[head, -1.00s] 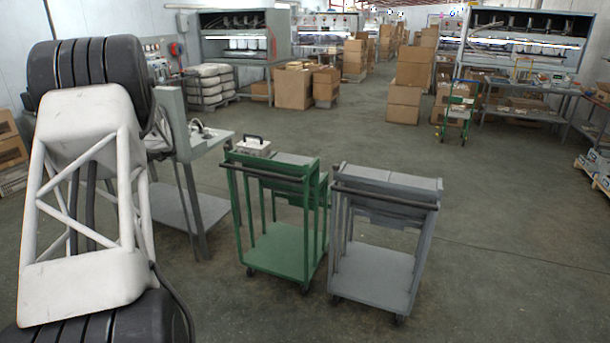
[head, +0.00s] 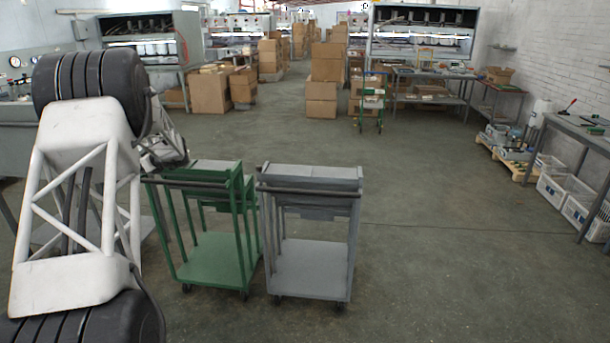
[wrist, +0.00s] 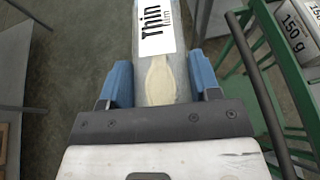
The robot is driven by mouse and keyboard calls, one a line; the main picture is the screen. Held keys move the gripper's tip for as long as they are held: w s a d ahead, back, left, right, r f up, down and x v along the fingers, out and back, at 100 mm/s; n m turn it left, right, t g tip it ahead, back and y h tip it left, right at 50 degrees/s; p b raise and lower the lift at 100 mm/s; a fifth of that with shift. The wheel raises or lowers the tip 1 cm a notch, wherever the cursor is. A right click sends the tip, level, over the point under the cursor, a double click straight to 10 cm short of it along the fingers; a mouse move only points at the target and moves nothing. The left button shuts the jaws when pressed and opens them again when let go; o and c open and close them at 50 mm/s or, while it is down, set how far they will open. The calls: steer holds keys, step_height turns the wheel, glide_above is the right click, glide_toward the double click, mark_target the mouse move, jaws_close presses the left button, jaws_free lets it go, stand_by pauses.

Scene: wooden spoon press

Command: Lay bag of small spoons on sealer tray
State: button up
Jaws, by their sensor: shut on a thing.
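In the wrist view my gripper (wrist: 160,78) has its two blue fingers shut on a clear bag (wrist: 157,75). A pale wooden spoon shape shows through the bag between the fingers. A white label with dark print, reading "Thin", sits on the bag further out. The bag's far end is cut off by the frame. In the head view my arm fills the left side, and the bag and fingertips cannot be made out there. I cannot identify the sealer tray in either view.
A green cart (head: 212,265) stands right of my arm, with a grey cart (head: 310,270) beside it. In the wrist view a box marked 150 g (wrist: 298,30) is by the green frame. A workbench (head: 590,135) with tools stands far right. Open floor (head: 430,250) lies between.

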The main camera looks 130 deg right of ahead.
steer(key=s+a+f+m+g, duration=0.1)
steer(key=s+a, duration=0.7)
steer(key=s, duration=0.8)
steer(key=s+a+f+m+g+h, duration=0.1)
steer(key=s+a+f, duration=0.3)
steer(key=s, duration=1.2)
steer(key=s+a+f+m+h, duration=0.1)
steer(key=s+a+f, duration=0.2)
steer(key=s+a, duration=0.8)
steer(key=s, duration=0.5)
steer(key=shift+s+a+f+g, duration=0.15)
steer(key=shift+s+a+g, duration=0.1)
steer(key=shift+a+g, duration=0.15)
steer(key=shift+d, duration=0.1)
glide_above(290, 171)
steer(key=shift+f, duration=0.75)
steer(key=shift+f, duration=0.1)
steer(key=shift+f, duration=1.6)
steer(key=shift+f, duration=0.15)
